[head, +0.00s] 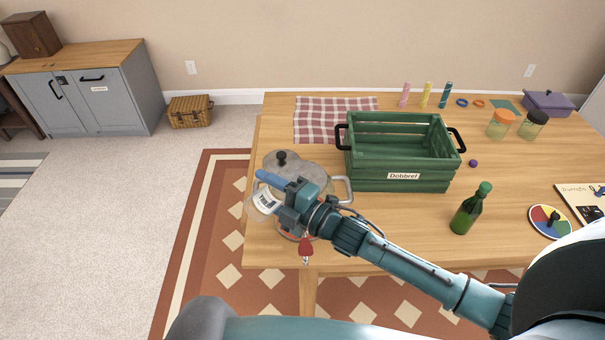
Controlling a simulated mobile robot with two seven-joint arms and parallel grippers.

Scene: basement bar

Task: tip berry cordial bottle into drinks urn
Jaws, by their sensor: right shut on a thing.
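The drinks urn (293,163), grey metal with a black knob on its lid and side handles, stands at the table's left front. A red tap-like piece (306,249) shows low on its front. My right gripper (267,190) is in front of the urn's upper left part, shut on a pale, see-through bottle with a white label (264,201), which I take as the berry cordial bottle. The bottle looks tilted; its mouth and contents cannot be made out. My gripper and forearm hide much of the urn. My left gripper is not in view.
A green bottle (465,210) stands upright to the right, near a colored wheel (549,220). A checked cloth (330,118), jars (502,124) and a purple pot (549,103) lie farther back. Bare table shows right of the crate.

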